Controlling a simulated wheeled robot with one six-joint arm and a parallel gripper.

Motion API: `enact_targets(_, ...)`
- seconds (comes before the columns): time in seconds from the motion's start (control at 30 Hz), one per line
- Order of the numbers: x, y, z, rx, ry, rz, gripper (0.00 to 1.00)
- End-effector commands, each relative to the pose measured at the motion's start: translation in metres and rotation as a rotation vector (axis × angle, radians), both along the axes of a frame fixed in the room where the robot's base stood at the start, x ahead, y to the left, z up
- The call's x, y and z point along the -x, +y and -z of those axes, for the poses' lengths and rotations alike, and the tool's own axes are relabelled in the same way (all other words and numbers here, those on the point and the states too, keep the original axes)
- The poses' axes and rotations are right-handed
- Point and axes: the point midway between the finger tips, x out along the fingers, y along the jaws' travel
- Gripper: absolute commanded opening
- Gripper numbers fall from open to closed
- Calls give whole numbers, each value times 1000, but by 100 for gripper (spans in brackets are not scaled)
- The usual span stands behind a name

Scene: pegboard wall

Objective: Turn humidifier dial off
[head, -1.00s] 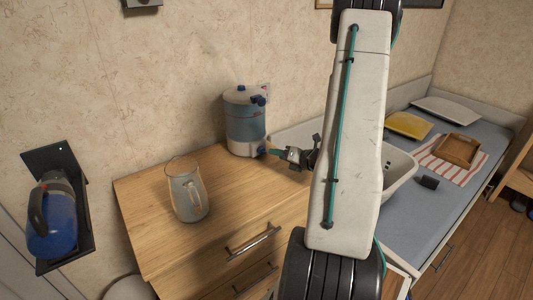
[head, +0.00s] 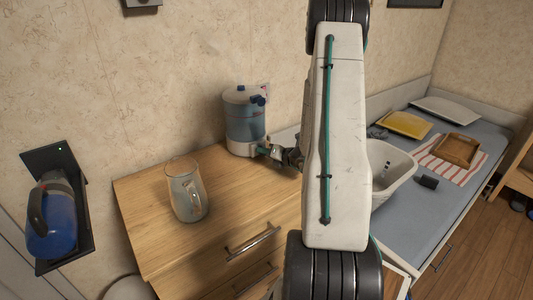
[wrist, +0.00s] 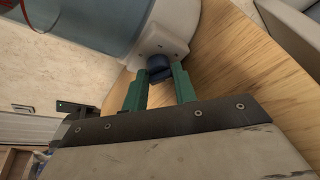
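The humidifier (head: 244,118) stands at the back right of the wooden dresser top, with a blue tank and white base. In the wrist view its white base (wrist: 172,27) carries a dark blue dial (wrist: 159,66). The two green fingers of my gripper (wrist: 160,76) are apart, one on each side of the dial. The dial nearly fills the gap at the fingertips; I cannot tell whether they press on it. In the head view my gripper (head: 266,150) is at the humidifier's lower right, and the dial is hard to make out there.
A glass pitcher (head: 187,190) stands on the dresser top (head: 145,200), left of the humidifier and clear of my gripper.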

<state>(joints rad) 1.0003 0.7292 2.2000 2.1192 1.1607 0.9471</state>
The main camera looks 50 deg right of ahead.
Motion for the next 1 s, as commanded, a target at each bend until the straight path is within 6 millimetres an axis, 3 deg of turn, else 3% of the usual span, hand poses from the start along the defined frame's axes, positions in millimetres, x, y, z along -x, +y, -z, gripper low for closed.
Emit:
enact_targets(0.03,0,0,0,0,-1,-1,11)
enact_targets(0.07,0,0,0,0,-1,-1,4)
enact_targets(0.47,0,1,-1,50,10,-3,5)
enact_targets(1.0,-1,4,-2,465,110,-2,5)
